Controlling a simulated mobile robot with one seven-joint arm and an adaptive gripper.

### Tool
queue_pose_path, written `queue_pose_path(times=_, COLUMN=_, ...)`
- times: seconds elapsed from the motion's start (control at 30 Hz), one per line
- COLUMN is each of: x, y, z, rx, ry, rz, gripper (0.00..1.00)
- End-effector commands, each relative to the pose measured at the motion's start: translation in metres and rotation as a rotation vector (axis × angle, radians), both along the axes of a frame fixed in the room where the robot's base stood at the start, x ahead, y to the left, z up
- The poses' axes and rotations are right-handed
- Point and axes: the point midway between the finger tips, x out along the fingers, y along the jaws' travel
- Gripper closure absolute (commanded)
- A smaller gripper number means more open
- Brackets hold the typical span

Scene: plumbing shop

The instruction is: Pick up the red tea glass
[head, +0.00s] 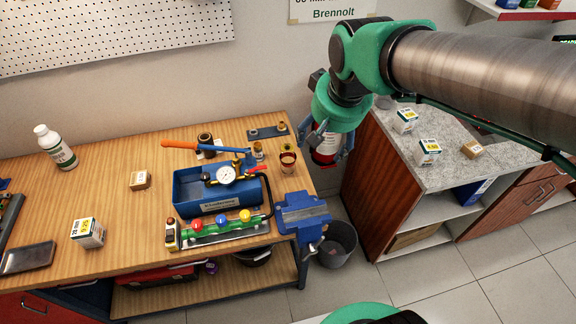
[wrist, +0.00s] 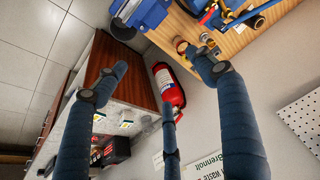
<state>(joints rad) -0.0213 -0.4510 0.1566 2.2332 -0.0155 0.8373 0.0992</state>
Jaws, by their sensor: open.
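The red tea glass (head: 288,161) stands upright on the wooden workbench, near its right end, behind the blue vise. In the wrist view a small red round thing (wrist: 181,45) at the bench edge, by a fingertip, looks like the same glass. My gripper (head: 329,150) hangs to the right of the glass, past the bench's end.
A blue vise (head: 303,215) and a blue pump box with gauge (head: 207,205) stand close to the glass. Brass fittings (head: 258,151) are left of it. A red fire extinguisher (wrist: 168,86) hangs behind my gripper. A grey bin (head: 338,245) stands below the vise.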

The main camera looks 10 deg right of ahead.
Motion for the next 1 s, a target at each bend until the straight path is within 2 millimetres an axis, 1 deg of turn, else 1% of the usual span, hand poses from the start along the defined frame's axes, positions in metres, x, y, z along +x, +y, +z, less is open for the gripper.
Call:
queue_pose_path(times=0.03, x=0.014, y=0.001, z=-0.006, rx=0.001, ry=0.017, rz=-0.005, gripper=0.30)
queue_pose_path(times=0.1, x=0.031, y=0.002, z=-0.014, rx=0.003, ry=0.033, rz=-0.012, gripper=0.30)
queue_pose_path(times=0.27, x=0.072, y=0.006, z=-0.035, rx=0.006, ry=0.068, rz=-0.031, gripper=0.30)
queue_pose_path(times=0.47, x=0.120, y=0.011, z=-0.070, rx=0.010, ry=0.114, rz=-0.054, gripper=0.30)
queue_pose_path(times=0.67, x=0.164, y=0.016, z=-0.115, rx=0.012, ry=0.160, rz=-0.079, gripper=0.30)
queue_pose_path(times=0.8, x=0.191, y=0.020, z=-0.150, rx=0.012, ry=0.191, rz=-0.095, gripper=0.30)
queue_pose_path(times=0.9, x=0.208, y=0.023, z=-0.175, rx=0.012, ry=0.211, rz=-0.106, gripper=0.30)
queue_pose_path(times=1.0, x=0.221, y=0.025, z=-0.197, rx=0.012, ry=0.226, rz=-0.115, gripper=0.30)
